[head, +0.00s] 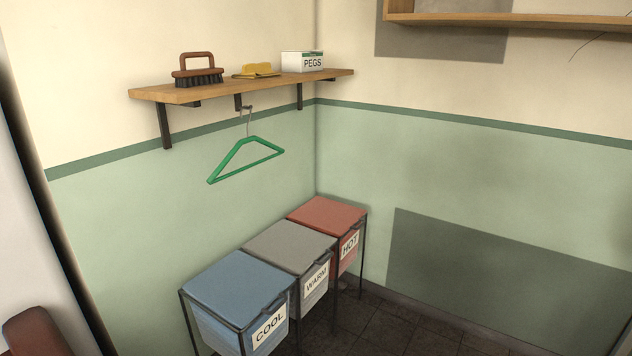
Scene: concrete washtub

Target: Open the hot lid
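The hot bin (350,257) is the farthest of three lidded bins in a row, standing in the room's corner. Its red lid (327,215) lies flat and closed on top, and its front carries a label reading HOT (349,245). A small dark handle shows at the lid's front edge. Neither of my grippers shows in the head view, so their position relative to the lid cannot be seen.
The grey-lidded WARM bin (288,246) and blue-lidded COOL bin (238,287) stand nearer, both closed. Above, a wooden shelf (150,94) holds a brush (197,72), a yellow item and a PEGS box (302,62). A green hanger (246,160) hangs below. Floor (400,325) right of the bins is clear.

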